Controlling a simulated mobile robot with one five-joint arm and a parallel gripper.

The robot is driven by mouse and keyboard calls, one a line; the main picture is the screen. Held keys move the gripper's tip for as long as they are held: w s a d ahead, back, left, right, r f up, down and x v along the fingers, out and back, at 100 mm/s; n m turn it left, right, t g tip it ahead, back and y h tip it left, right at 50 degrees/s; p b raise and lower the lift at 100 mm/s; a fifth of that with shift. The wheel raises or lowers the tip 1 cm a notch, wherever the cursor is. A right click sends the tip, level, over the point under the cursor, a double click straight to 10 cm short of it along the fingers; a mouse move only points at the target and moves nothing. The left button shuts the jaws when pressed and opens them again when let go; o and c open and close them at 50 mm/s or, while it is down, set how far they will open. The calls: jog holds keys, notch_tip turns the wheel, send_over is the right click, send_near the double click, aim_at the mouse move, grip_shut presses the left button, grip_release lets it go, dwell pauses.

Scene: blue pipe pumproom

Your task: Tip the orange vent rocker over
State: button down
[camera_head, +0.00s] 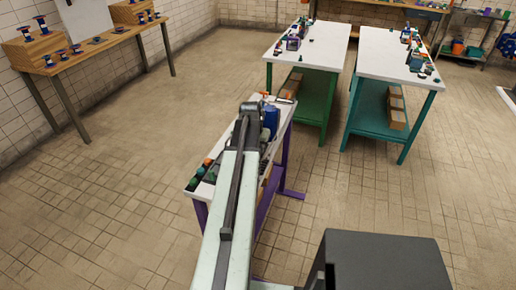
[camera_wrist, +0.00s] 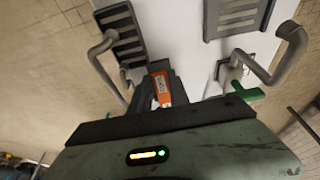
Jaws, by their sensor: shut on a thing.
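The orange vent rocker (camera_wrist: 162,88) is a small orange block with a pale marking, in the middle of the wrist view. It is over the white tabletop (camera_wrist: 186,62), with dark parts close around it. My gripper (camera_wrist: 165,101) is at it and is shut on it. The exact contact is hard to see, and the rocker's tilt is not clear. In the head view my arm reaches over the white-topped purple table (camera_head: 278,135). There my gripper and the rocker are hidden behind the arm.
Dark slotted plates (camera_wrist: 236,17) and bent grey pipes (camera_wrist: 285,58) flank the rocker on both sides. A green lever (camera_wrist: 246,91) is on the right. A green table (camera_head: 315,100) and a teal table (camera_head: 383,115) stand beyond. The tiled floor (camera_head: 110,195) at left is clear.

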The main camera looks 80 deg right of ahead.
jog(key=y+p, duration=0.1)
jog(key=d+r+y, duration=0.1)
jog(key=y, duration=0.1)
jog(key=shift+s+d+r+t+p, duration=0.1)
jog(key=shift+t+p, duration=0.2)
jog(key=shift+p, duration=0.05)
jog(key=shift+d+r+t+y, duration=0.15)
jog(key=shift+y, duration=0.65)
jog(key=shift+d+r+t+y, duration=0.1)
jog(key=shift+r+t+y, duration=0.05)
jog(key=shift+y, duration=0.65)
jog(key=c, duration=1.2)
grip_release()
jog(key=shift+c, duration=0.2)
jog(key=shift+s+r, duration=0.1)
jog(key=p+v, duration=0.7)
jog(key=shift+r+p, duration=0.4)
jog(key=shift+d, duration=0.1)
